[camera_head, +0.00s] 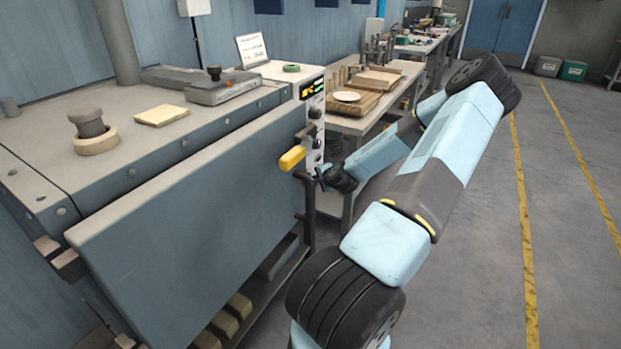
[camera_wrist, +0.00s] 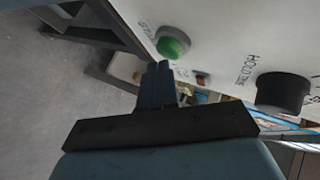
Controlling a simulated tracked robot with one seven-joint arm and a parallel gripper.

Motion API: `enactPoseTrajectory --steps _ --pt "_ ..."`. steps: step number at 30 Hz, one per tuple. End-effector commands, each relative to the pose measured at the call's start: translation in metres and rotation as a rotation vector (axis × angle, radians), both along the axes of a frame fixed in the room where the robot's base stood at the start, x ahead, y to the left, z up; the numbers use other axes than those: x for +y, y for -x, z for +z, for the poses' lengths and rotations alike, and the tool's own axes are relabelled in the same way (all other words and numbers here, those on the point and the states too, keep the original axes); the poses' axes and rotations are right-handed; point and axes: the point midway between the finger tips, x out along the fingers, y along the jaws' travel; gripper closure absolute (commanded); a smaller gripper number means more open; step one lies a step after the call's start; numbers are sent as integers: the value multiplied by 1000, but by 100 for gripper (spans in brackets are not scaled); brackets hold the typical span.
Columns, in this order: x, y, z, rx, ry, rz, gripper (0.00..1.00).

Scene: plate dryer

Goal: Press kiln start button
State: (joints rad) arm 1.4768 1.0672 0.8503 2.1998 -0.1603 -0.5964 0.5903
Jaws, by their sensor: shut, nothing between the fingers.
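The kiln (camera_head: 190,200) is a large blue-grey box at the left in the head view, with its front door closed and a yellow handle (camera_head: 292,158). Its white control panel (camera_head: 313,125) is at the right end, mostly edge-on. In the head view, my gripper (camera_head: 320,177) is beside the panel.
A black knob (camera_wrist: 283,92) labelled HOLD TIME sits right of the button. A small orange-brown part (camera_wrist: 202,78) lies between them. A workbench (camera_head: 365,120) with wooden boards and a plate (camera_head: 347,96) stands beyond the panel. The floor (camera_head: 470,240) at right is clear.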

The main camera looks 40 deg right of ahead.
Motion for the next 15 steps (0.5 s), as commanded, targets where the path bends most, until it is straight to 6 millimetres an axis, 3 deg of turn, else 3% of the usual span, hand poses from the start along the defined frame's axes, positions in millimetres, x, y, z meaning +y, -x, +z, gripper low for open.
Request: enactPoseTrajectory --steps 15 --pt "-17 39 0 1 1 -3 100"
